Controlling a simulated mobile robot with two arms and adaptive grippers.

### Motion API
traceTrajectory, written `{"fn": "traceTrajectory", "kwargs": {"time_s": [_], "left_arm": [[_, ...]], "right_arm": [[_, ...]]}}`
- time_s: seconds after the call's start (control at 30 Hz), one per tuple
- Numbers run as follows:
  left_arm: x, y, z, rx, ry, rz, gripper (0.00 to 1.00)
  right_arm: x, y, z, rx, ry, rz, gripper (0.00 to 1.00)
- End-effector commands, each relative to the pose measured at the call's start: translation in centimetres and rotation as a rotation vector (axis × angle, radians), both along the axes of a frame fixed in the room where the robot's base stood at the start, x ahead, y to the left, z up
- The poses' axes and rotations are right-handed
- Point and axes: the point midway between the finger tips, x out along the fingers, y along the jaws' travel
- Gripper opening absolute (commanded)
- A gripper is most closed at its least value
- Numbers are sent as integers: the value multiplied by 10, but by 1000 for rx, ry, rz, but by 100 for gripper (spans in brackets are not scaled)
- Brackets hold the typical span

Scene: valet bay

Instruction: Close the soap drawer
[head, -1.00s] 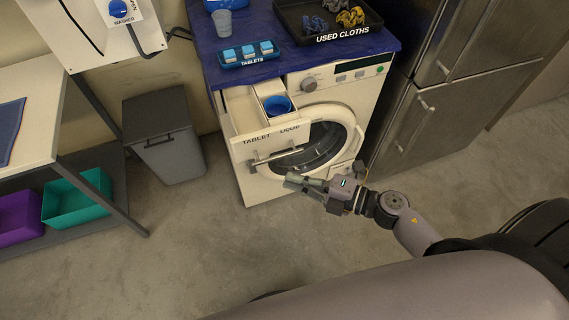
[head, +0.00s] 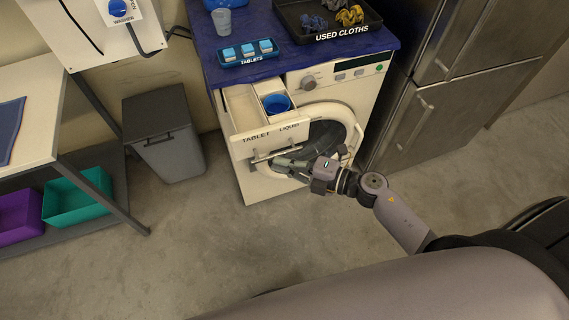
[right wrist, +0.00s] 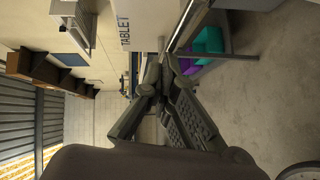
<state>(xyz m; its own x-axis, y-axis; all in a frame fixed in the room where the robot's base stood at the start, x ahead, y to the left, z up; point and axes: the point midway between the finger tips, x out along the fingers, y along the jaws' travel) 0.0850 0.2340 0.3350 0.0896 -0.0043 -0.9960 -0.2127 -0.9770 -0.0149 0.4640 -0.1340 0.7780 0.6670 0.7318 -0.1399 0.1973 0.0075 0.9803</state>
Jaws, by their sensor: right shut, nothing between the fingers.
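The soap drawer (head: 268,138) of the white washer (head: 345,87) is pulled out, its front marked TABLET and LIQUID. A blue round insert (head: 277,103) sits in its right compartment; the left compartment looks empty. A bar handle (head: 283,154) runs across the drawer front. My right gripper (head: 277,162) is shut and empty, its fingertips close to the handle; I cannot tell whether they touch. In the right wrist view the gripper fingers (right wrist: 160,75) are together beside the drawer front (right wrist: 138,25). My left gripper is not in view.
A tablets tray (head: 249,54), a cup (head: 221,21) and a used cloths tray (head: 327,22) stand on the washer top. A grey bin (head: 165,135) stands to the left, a steel fridge (head: 421,90) to the right. The floor in front is clear.

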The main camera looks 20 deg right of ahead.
Motion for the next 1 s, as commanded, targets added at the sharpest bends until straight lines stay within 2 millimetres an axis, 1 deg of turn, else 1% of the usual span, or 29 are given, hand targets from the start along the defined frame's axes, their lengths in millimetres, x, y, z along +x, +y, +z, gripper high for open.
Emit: {"fn": "traceTrajectory", "kwargs": {"time_s": [0.17,0.27,0.5,0.63,0.8,1.0], "left_arm": [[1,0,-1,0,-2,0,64],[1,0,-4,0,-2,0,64],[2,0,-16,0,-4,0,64],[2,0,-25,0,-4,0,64],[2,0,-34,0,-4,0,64],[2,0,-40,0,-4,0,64]], "right_arm": [[30,0,2,-1,-6,-4,0],[53,0,2,-1,-8,-4,0],[111,3,0,-1,-7,-4,0],[138,3,-1,-1,-6,-4,0],[165,5,-1,-1,-4,-4,0],[182,6,0,1,-3,-3,0]]}}
